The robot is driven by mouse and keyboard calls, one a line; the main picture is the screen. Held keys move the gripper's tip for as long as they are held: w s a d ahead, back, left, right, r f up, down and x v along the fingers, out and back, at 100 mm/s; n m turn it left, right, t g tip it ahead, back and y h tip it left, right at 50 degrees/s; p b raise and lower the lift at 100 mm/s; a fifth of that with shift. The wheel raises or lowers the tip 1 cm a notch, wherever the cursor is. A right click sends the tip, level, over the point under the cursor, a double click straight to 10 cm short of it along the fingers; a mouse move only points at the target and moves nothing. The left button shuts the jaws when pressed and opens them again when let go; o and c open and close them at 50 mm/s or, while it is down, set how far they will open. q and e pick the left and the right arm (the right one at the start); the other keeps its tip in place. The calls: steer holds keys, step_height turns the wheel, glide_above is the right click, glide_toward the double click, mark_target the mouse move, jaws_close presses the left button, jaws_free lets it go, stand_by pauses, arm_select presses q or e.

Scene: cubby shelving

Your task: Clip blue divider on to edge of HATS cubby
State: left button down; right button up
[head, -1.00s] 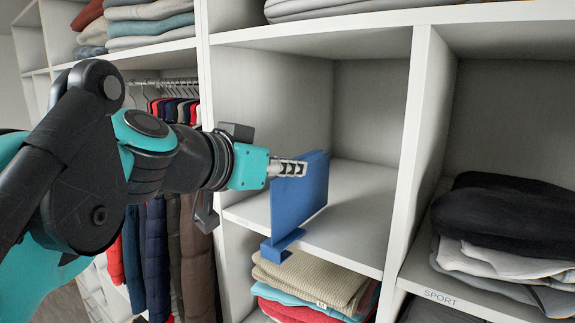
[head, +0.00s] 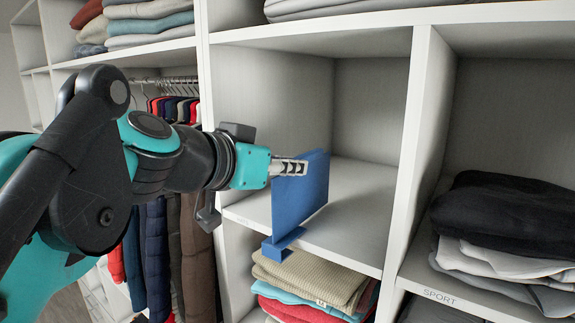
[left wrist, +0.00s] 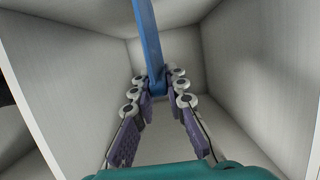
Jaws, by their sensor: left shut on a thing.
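The blue divider (head: 300,195) stands upright at the front edge of an empty white cubby (head: 360,195). Its clip foot is at the shelf's front edge; I cannot tell whether it is fully seated. My left gripper (head: 290,168) is shut on the divider's upper front part, coming in from the left. In the left wrist view the divider (left wrist: 152,50) rises from between the fingertips (left wrist: 158,85). The cubby's label is hidden or too faint to read. My right gripper is not in view.
Folded clothes (head: 310,280) lie in the cubby below. The SPORT cubby (head: 440,295) at right holds a dark and grey stack (head: 515,235). Hanging clothes (head: 165,250) are behind my left arm. The cubby has free room on both sides of the divider.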

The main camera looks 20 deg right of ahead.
mark_target(303, 155)
arm_select(q)
steer(key=shift+w+d+p, duration=0.25)
steer(key=shift+w+d, duration=0.1)
steer(key=shift+d, duration=0.3)
steer(key=shift+w+d+p, duration=0.25)
steer(key=shift+w+d, duration=0.15)
steer(key=shift+d, duration=0.2)
steer(key=shift+w+d+p, duration=0.25)
steer(key=shift+w+d, duration=0.1)
steer(key=shift+d, duration=0.3)
steer(key=c, duration=1.5)
jaws_free()
steer(key=shift+o, duration=0.2)
steer(key=shift+a, duration=0.1)
steer(key=v, duration=1.1)
steer(key=shift+s+a, duration=0.25)
steer(key=shift+a, duration=0.05)
steer(key=shift+r, duration=0.15)
